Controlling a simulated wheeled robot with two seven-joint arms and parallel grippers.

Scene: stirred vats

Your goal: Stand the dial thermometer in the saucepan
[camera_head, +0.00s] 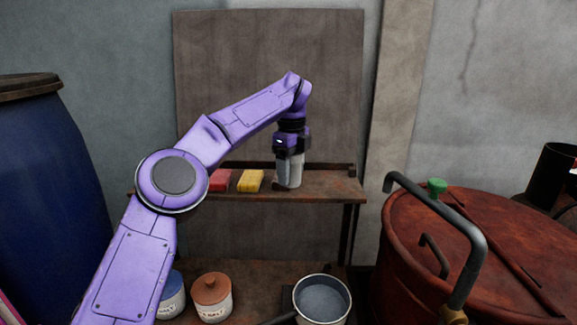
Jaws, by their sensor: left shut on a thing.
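The saucepan (322,299) stands low at the bottom centre, with its dark handle to the lower left and a grey-blue surface inside. My left gripper (289,162) points down over the right part of the wooden shelf, behind and above the saucepan. It is shut on a slim thing that its fingers mostly hide, seemingly the dial thermometer; no dial face can be made out. A pale grey upright cylinder (291,181) shows at the fingers and reaches the shelf. My right gripper is out of view.
The shelf (325,187) also bears a red block (220,180) and a yellow block (250,181). Lidded jars (212,299) stand left of the saucepan. A rusty red vat (400,248) with a bent metal bar is at right, a blue barrel (45,180) at left.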

